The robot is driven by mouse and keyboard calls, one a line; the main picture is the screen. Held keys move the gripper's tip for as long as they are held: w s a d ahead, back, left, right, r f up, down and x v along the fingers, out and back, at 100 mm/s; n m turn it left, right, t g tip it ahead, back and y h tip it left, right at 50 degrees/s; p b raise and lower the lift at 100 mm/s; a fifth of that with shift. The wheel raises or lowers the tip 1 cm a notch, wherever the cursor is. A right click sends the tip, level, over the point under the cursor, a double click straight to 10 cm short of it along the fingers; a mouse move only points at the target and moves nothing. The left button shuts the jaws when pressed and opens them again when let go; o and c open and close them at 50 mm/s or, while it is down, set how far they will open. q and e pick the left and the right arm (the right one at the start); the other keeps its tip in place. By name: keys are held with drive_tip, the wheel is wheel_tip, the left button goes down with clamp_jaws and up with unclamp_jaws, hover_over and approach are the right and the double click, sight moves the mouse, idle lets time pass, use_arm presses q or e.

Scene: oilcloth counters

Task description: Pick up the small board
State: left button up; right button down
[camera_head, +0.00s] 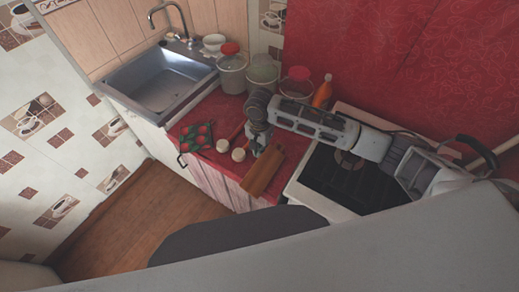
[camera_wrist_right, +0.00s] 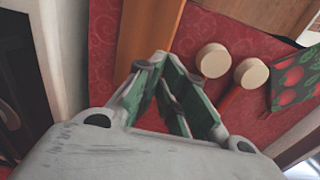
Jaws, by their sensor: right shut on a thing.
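The small board (camera_head: 263,172) is a brown wooden plank on the red counter, between two cream-ended utensils and the stove. It also shows in the right wrist view (camera_wrist_right: 148,28), running up from the fingers. My right gripper (camera_head: 262,145) comes down at the board's far end in the head view. In the wrist view the right gripper's fingertips (camera_wrist_right: 158,62) are close together at the board's edge, shut on it. The fingers hide part of that edge. My left gripper is not in view.
Two utensils with round cream ends (camera_head: 222,146) (camera_head: 238,154) lie just left of the board. A patterned strawberry piece (camera_head: 196,137) lies further left. Jars (camera_head: 232,75) and an orange bottle (camera_head: 322,93) stand behind. The stove (camera_head: 350,180) is to the right.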

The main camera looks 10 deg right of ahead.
drive_tip(key=shift+c, duration=2.2)
unclamp_jaws()
wheel_tip(320, 180, up, 12)
